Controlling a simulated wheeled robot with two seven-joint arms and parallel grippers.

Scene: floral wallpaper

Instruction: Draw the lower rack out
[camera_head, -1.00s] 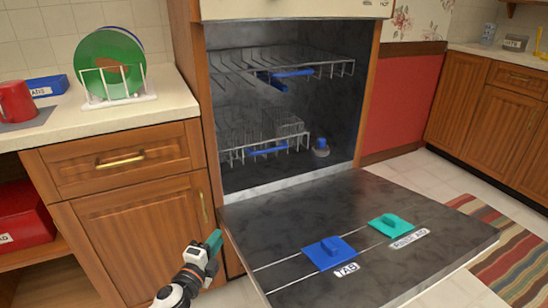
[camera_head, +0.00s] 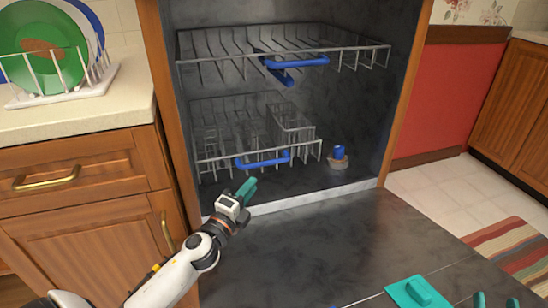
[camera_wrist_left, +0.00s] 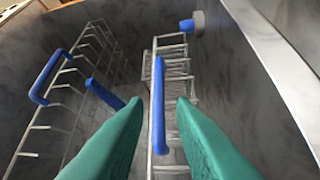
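The lower rack (camera_head: 215,155) is a grey wire rack low inside the open dishwasher, with a blue handle (camera_head: 262,160) along its front. In the left wrist view the lower rack (camera_wrist_left: 176,70) lies ahead, its blue handle (camera_wrist_left: 159,105) lined up between my fingers. My left gripper (camera_head: 250,187) is at the dishwasher opening, just in front of and below the handle. Its two teal fingers (camera_wrist_left: 158,103) are apart, with no visible grip on the handle.
The upper rack (camera_head: 215,58) with its blue handle (camera_head: 298,62) hangs above. A blue-topped cap (camera_head: 338,158) stands on the tub floor right of the lower rack. The lowered door (camera_head: 310,240) lies in front, with a teal lid (camera_head: 418,291). A wooden cabinet (camera_head: 80,200) stands left.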

